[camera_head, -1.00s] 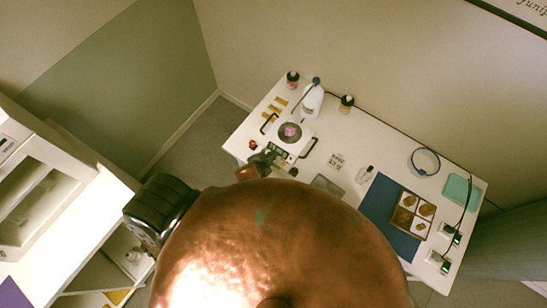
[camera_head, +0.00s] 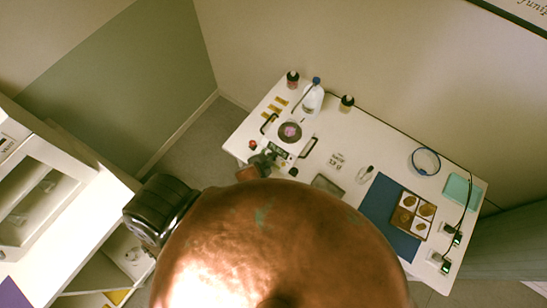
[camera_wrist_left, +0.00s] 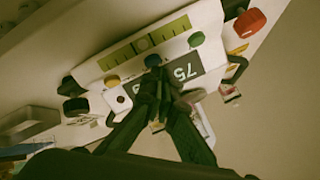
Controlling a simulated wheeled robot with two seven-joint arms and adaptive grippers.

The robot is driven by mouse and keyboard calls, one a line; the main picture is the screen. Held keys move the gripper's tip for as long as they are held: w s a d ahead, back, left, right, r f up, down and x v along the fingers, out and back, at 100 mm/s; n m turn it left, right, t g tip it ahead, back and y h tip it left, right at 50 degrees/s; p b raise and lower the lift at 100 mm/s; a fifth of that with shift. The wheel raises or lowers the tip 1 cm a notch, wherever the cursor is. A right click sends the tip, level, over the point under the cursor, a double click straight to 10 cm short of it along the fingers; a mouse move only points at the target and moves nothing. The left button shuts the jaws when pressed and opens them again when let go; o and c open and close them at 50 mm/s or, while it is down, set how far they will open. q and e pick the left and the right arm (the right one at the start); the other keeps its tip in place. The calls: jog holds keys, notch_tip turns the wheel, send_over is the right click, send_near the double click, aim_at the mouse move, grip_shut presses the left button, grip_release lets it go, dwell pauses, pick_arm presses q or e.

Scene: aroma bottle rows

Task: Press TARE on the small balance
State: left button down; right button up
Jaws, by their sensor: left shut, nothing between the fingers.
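The small balance (camera_head: 302,139) stands at the left part of the white table, with a pink item (camera_head: 290,132) on its dark round pan. In the left wrist view its front panel (camera_wrist_left: 208,25) shows upside down, with a dark display (camera_wrist_left: 186,71) whose visible digits look like 75. A blue button (camera_wrist_left: 152,61), a yellow button (camera_wrist_left: 112,81) and a green button (camera_wrist_left: 196,39) show on it. I cannot read a TARE label. My left gripper (camera_head: 268,158) is shut and empty at the balance's front edge. Its fingertips (camera_wrist_left: 154,80) overlap the panel near the blue button; contact is unclear. My right gripper is not in view.
A white bottle (camera_head: 312,100) and two small dark bottles (camera_head: 292,79) (camera_head: 347,102) stand behind the balance. A blue mat (camera_head: 382,205) with a compartmented tray (camera_head: 410,215) lies to the right. A red knob (camera_wrist_left: 250,22) shows beside the panel.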

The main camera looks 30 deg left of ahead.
pick_arm(q)
jog(key=shift+f, duration=0.35)
dwell(0.6)
jog(key=shift+r+p, duration=0.8)
jog(key=shift+p, duration=0.05)
notch_tip(320, 180, up, 5)
jog(key=p, duration=0.5)
jog(key=shift+r, duration=0.1)
dwell(0.5)
